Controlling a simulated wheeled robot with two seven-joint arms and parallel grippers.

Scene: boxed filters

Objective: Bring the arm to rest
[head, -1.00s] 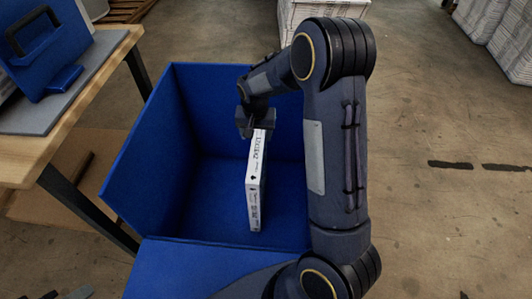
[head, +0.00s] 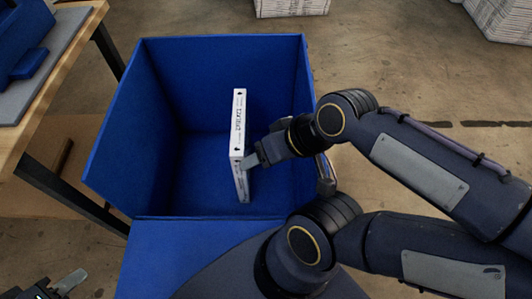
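A white boxed filter (head: 238,125) with black print stands on edge inside the open blue bin (head: 110,140). My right arm comes in from the right, with its gripper (head: 252,161) low at the filter's right side. A grey finger is at or against the filter's edge; I cannot tell whether it touches, and the finger gap is hidden. My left gripper (head: 68,283) shows only partly at the bottom left edge, apart from the bin, with one grey finger visible; its opening cannot be judged.
A wooden table (head: 60,90) with a blue object (head: 22,50) on a grey mat stands left of the bin. The bin's walls rise around the filter. White stacks (head: 292,6) stand at the back.

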